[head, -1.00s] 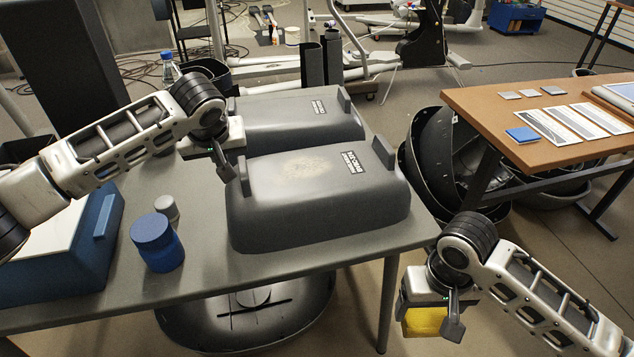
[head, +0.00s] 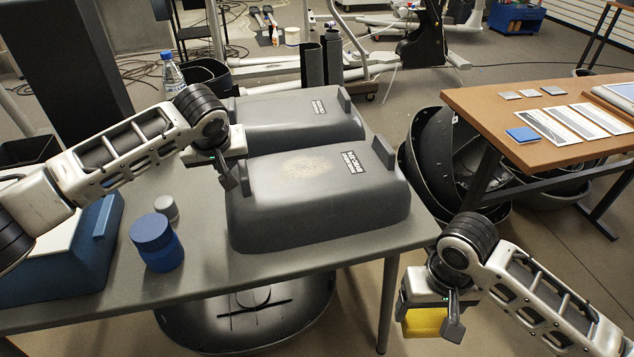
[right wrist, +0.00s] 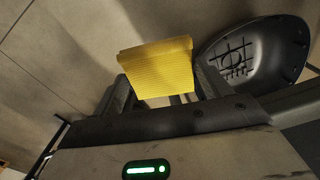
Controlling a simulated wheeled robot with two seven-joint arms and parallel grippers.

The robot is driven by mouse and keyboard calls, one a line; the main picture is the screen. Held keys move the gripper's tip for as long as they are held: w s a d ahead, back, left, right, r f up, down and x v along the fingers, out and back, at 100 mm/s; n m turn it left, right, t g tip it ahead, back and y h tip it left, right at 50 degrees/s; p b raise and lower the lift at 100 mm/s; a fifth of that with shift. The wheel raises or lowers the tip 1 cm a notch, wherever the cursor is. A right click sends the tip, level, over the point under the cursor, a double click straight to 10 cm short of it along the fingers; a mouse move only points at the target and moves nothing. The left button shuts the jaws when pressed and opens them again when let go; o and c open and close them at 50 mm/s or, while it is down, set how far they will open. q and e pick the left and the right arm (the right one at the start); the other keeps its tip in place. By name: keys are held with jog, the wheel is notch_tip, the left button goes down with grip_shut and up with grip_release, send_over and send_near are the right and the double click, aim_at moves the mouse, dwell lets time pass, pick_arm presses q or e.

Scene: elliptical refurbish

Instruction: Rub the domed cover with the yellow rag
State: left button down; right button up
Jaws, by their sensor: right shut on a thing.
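The grey domed cover (head: 320,205) nearest me lies on the grey table, with a pale dusty patch (head: 310,165) on top, a label, and an upright handle at its right end. My right gripper (head: 432,318) is shut on the yellow rag (head: 422,322), off the table's right front side and lower than the cover. The rag also shows ribbed and folded between the fingers in the right wrist view (right wrist: 158,68), clear of the cover. My left gripper (head: 226,176) is at the cover's left end, close to the handle there. Its jaw gap and any contact are hidden.
A second similar cover (head: 290,118) lies just behind. A blue jar (head: 158,245), a small grey-lidded container (head: 166,208) and a blue case (head: 85,260) stand on the left of the table. A wooden table (head: 480,105) stands at right. A dark shell (right wrist: 255,62) lies below.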

pick_arm(q)
notch_tip(320, 180, up, 6)
jog(key=p, duration=0.8)
pick_arm(e)
notch_tip(320, 180, up, 8)
jog(key=shift+f, duration=0.1)
